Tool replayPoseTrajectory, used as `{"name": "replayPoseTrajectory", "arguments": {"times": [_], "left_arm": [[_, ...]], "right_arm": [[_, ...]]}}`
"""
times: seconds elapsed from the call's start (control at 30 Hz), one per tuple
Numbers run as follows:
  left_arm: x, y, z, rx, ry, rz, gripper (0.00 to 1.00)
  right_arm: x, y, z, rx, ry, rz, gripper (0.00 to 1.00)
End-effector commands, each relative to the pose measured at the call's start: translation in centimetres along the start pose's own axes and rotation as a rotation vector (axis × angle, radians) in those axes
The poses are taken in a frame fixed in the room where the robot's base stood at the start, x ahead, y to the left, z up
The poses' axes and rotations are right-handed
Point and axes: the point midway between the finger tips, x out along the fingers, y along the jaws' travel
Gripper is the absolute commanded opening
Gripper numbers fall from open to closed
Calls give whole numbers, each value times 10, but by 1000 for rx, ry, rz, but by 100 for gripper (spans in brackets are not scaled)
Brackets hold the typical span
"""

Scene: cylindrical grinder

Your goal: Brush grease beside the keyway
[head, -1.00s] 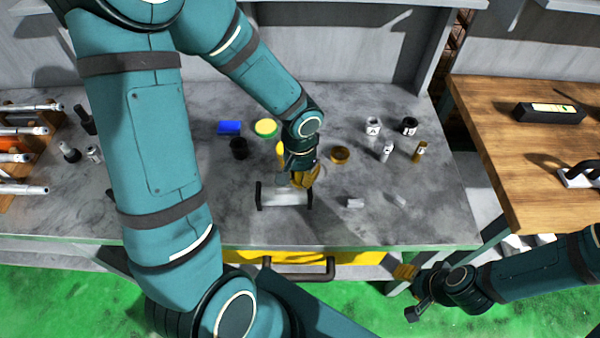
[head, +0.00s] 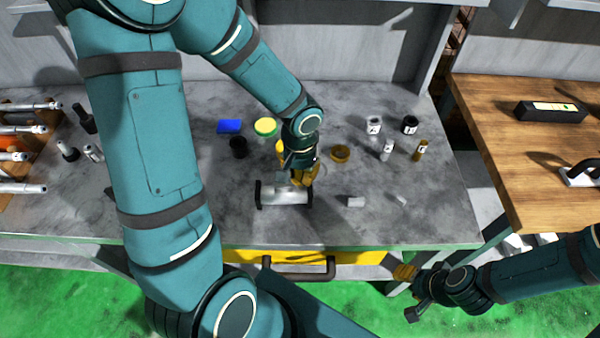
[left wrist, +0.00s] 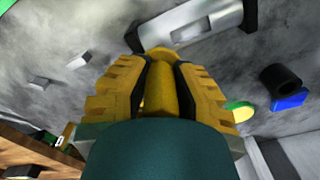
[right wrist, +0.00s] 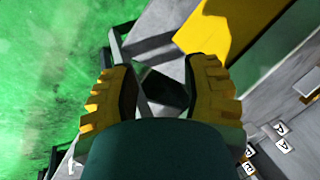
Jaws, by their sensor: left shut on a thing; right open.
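A silver shaft (head: 285,198) lies across a stand with black end pieces on the grey bench. In the left wrist view the shaft (left wrist: 215,35) shows a slot, the keyway (left wrist: 192,27), along its upper side. My left gripper (head: 303,178) is just above and behind the shaft's right part. It is shut on a yellow cylindrical handle (left wrist: 158,88), which I take for the brush. The brush tip is hidden, so contact with the shaft cannot be told. My right gripper (right wrist: 165,85) is open and empty, low in front of the bench; it also shows in the head view (head: 408,292).
Behind the shaft are a blue block (head: 229,127), a black cup (head: 238,148) and a green-yellow round container (head: 265,127). A brown round tin (head: 340,153) and several labelled cylinders stand to the right. Small grey blocks (head: 355,202) lie right of the shaft. A yellow drawer (head: 350,257) is below.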

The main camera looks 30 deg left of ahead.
Motion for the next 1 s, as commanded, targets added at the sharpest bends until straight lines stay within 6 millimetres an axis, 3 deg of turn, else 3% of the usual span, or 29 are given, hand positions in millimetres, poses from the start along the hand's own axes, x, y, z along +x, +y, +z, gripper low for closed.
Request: {"name": "replayPoseTrajectory", "arguments": {"times": [0.63, 1.0], "left_arm": [[2, 6, 10, 0, -2, 0, 0], [1, 1, 3, 0, -3, 0, 0]], "right_arm": [[9, 3, 1, 0, 0, 0, 47], [7, 2, 1, 0, 0, 0, 47]]}}
